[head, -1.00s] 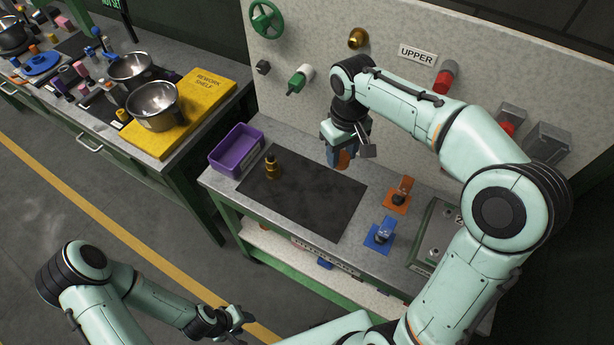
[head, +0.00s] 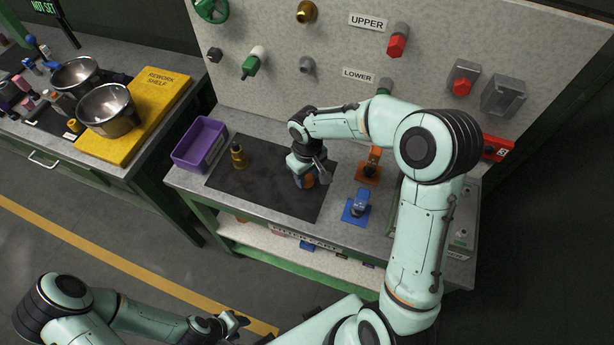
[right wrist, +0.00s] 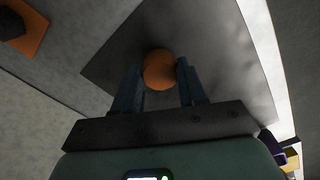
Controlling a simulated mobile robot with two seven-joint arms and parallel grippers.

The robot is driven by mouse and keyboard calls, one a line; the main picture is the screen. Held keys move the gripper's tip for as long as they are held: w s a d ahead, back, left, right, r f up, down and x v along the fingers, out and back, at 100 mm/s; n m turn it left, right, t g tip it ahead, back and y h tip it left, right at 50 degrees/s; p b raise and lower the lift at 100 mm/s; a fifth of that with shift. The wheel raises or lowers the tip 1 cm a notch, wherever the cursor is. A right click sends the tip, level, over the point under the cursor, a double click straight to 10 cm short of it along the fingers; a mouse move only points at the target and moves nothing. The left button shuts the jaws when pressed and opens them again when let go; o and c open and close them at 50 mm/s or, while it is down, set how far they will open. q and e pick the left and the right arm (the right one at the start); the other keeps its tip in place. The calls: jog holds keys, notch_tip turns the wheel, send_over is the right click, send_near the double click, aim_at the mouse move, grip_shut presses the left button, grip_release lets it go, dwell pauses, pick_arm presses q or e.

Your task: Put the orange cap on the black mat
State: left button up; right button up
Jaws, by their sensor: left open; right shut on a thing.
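The orange cap (right wrist: 160,70) is between the two fingers of my right gripper (right wrist: 160,82) in the right wrist view, with the black mat (right wrist: 215,55) behind it. In the head view my right gripper (head: 308,181) is low over the right part of the black mat (head: 265,185), with a bit of the orange cap (head: 309,181) showing between its fingers. I cannot tell whether the cap touches the mat. My left gripper (head: 238,322) is open and empty at the lower left, away from the bench.
A brass fitting (head: 238,155) stands on the mat's left part. A purple bin (head: 201,146) is left of the mat. An orange stand (head: 368,172) and a blue stand (head: 356,211) are to its right. The wall panel (head: 280,95) behind holds several valves.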

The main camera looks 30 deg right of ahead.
aim_at(307, 177)
pick_arm(q)
jog(key=shift+s, duration=0.1)
pick_arm(e)
jog(key=shift+f, duration=0.65)
jog(key=shift+f, duration=0.15)
jog(key=o, duration=1.2)
jog(key=shift+c, duration=0.2)
pick_arm(q)
jog(key=shift+f, duration=0.15)
pick_arm(e)
jog(key=shift+r, duration=0.2)
pick_arm(q)
jog(key=shift+w+r+p, duration=0.45)
jog(key=shift+w+r, duration=0.2)
jog(key=shift+r, duration=0.1)
pick_arm(e)
notch_tip(307, 177, up, 12)
